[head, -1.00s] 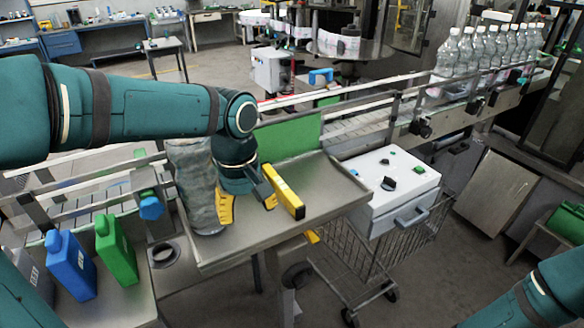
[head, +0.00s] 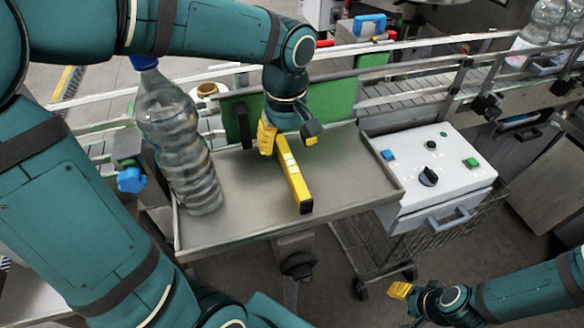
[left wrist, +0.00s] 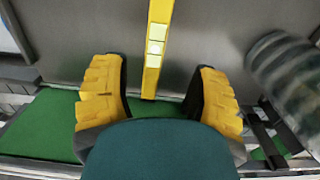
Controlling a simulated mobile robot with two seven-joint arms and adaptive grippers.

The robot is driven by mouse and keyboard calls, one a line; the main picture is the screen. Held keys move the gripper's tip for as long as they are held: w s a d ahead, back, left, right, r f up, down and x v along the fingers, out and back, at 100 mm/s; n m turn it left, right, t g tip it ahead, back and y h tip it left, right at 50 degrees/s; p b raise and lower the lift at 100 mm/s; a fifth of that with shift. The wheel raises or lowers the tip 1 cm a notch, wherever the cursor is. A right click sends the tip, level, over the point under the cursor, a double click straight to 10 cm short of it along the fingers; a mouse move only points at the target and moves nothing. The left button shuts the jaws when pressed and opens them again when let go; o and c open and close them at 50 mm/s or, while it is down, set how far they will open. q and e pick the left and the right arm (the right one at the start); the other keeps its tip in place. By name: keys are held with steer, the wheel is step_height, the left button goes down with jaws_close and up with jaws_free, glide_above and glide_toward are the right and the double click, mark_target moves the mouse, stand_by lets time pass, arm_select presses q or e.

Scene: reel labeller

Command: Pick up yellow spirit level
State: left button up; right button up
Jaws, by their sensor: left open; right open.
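The yellow spirit level (head: 295,178) lies on the metal tray table (head: 245,221), its long side running from my left gripper toward the table's front edge. My left gripper (head: 287,142) is open above the level's far end. In the left wrist view, the spirit level (left wrist: 155,45) runs between the two yellow fingers of the open left gripper (left wrist: 153,95), with a gap on both sides. My right gripper (head: 405,300) is at the lower right, away from the table, open and empty.
A large clear bottle (head: 180,135) stands on the tray's left side, close to my left arm. A green panel (head: 330,100) rises behind the tray. A white control box (head: 428,175) with knobs stands to the right. The tray's front and right are clear.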

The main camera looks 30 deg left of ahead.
mark_target(291, 164)
arm_select(q)
step_height(291, 164, down, 3)
steer(key=shift+d+f+b, duration=0.15)
steer(key=shift+f+b, duration=0.1)
steer(key=shift+f, duration=1.1)
steer(key=shift+d+f+b, duration=0.15)
steer(key=shift+f+b, duration=0.05)
steer(key=shift+f, duration=1.1)
steer(key=shift+o, duration=0.2)
jaws_close()
